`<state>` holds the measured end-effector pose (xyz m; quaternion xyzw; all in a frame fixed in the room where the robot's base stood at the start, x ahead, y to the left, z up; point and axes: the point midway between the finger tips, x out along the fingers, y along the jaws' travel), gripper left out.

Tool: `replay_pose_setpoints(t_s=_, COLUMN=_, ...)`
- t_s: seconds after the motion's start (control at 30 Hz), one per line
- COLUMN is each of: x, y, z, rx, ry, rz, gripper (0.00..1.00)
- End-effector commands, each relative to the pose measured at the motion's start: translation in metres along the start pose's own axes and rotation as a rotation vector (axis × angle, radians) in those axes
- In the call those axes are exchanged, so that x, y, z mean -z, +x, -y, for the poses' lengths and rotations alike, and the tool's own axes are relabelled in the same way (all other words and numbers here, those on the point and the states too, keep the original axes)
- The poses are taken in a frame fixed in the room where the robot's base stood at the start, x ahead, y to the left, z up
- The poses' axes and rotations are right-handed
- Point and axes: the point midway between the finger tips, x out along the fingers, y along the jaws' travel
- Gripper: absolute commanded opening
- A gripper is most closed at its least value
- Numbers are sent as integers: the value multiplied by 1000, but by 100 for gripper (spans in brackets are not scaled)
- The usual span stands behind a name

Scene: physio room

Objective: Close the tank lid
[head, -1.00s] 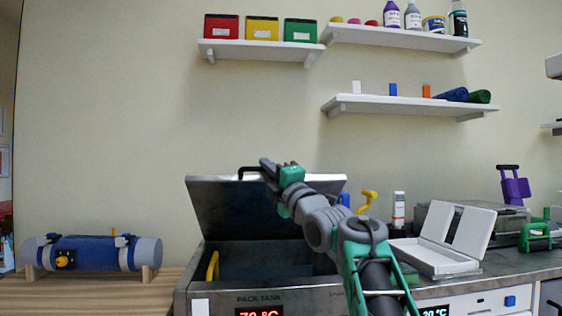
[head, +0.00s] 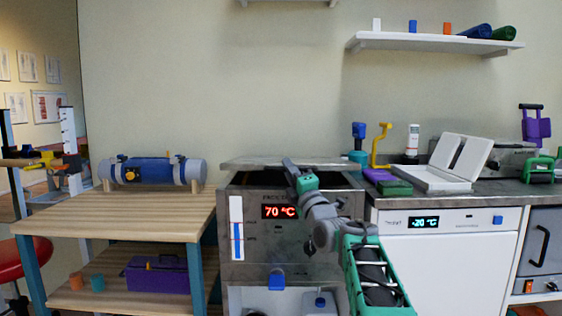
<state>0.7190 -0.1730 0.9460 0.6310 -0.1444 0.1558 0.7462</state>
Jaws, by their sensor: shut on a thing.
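The pack tank (head: 255,250) is a grey metal box with a red 70 °C display. Its lid (head: 255,162) is a flat grey slab, now close to level above the tank top. A dark gap shows under the lid, so it is not flush. My gripper (head: 289,164) is at the lid's front edge, shut on the lid handle. The handle itself is hidden behind the gripper. My arm crosses the right part of the tank front.
A wooden bench (head: 120,215) with a blue cylinder (head: 150,171) stands left. Right of the tank, a counter holds a white open case (head: 450,170), a green block (head: 395,187) and a yellow hook (head: 380,145). A shelf (head: 435,43) hangs above.

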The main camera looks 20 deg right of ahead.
Motion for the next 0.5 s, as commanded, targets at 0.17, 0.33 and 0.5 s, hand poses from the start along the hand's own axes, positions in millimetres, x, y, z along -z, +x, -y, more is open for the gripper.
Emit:
replay_pose_setpoints(t_s=0.17, x=-1, y=-1, z=5, rx=8, ry=3, rz=1, gripper=0)
replay_pose_setpoints(t_s=0.33, x=-2, y=-1, z=5, rx=9, ry=3, rz=2, gripper=0)
replay_pose_setpoints(t_s=0.5, x=-1, y=-1, z=4, rx=7, ry=2, rz=2, gripper=26)
